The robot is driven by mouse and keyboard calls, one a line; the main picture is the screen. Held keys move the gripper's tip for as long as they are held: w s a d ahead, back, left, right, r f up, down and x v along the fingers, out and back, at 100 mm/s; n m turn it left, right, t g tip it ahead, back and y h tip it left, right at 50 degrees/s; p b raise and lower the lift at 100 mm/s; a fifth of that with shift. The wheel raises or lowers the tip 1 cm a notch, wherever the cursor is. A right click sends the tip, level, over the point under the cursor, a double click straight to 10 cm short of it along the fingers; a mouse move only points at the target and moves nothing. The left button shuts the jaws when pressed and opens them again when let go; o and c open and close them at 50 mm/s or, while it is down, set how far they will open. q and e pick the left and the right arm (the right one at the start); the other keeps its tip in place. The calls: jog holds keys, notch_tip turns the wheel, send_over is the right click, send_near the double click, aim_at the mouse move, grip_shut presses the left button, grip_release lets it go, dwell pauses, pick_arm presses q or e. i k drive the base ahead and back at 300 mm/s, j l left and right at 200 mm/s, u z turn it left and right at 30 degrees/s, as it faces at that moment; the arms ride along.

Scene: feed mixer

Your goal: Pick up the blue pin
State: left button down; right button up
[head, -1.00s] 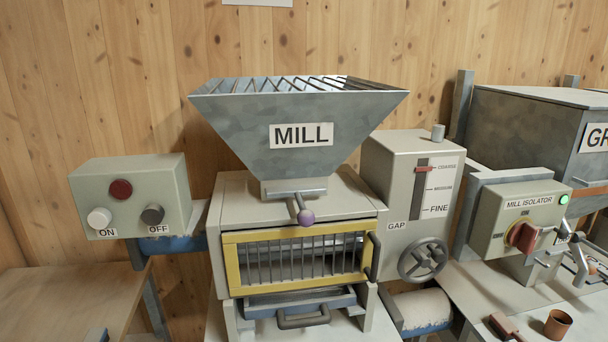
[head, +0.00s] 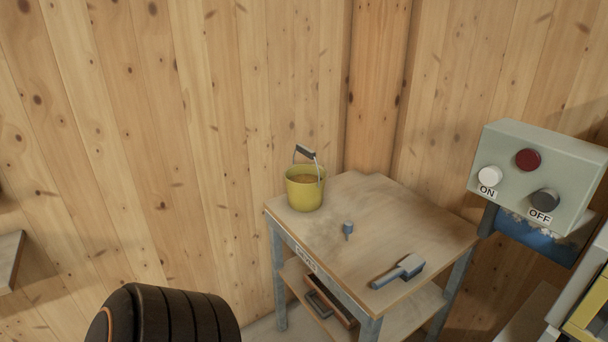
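A small blue pin (head: 347,228) stands out on the wooden top of a small table (head: 395,215), near its middle. It has a wider blue head and a thin lower part. It lies in front and to the right of a yellow bucket. Neither of my grippers shows in the head view. A dark ribbed rounded part at the bottom left looks like part of my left arm. Nothing is touching the pin.
The yellow bucket (head: 304,190) holds brown grain. A blue-grey scoop or brush (head: 398,271) lies at the table's front edge. A lower shelf holds a brown tray (head: 331,303). A control box with ON and OFF buttons (head: 535,172) stands close on the right.

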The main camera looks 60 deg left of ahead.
aim_at(348, 225)
jog(key=u, duration=1.65)
jog(key=z, duration=2.55)
jog(key=u, duration=2.5)
jog(key=i+j, duration=0.15)
jog(key=j+z, duration=0.05)
jog(key=j, duration=0.05)
